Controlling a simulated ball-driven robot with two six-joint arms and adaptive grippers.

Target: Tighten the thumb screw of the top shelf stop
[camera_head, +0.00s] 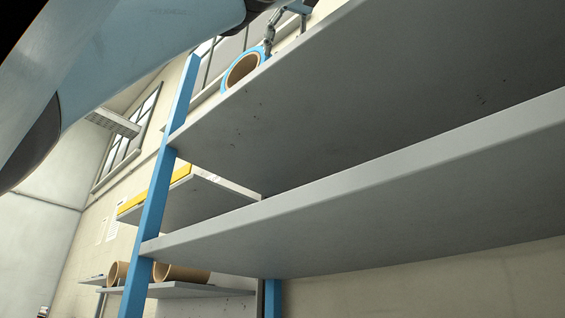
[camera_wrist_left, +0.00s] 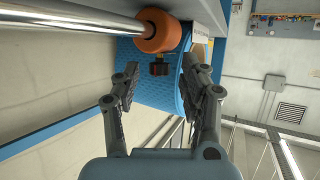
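An orange stop collar (camera_wrist_left: 160,32) sits around a shiny metal rod (camera_wrist_left: 75,20) in the left wrist view. A small dark thumb screw (camera_wrist_left: 160,69) sticks out from the collar's lower side. My left gripper (camera_wrist_left: 160,66) is open; its two dark fingers stand left and right of the thumb screw in the picture. I see no contact, and the depth gap cannot be told. In the head view my left gripper (camera_head: 285,36) is above the top shelf (camera_head: 370,85), partly cut off by the frame. The stop does not show there. My right gripper is not in view.
A blue roll with a cardboard core (camera_head: 243,70) lies on the top shelf by the gripper; its blue surface (camera_wrist_left: 160,95) shows behind the fingers. A blue post (camera_head: 160,190) and lower shelf (camera_head: 330,225) stand close. Brown tubes (camera_head: 182,273) lie further back.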

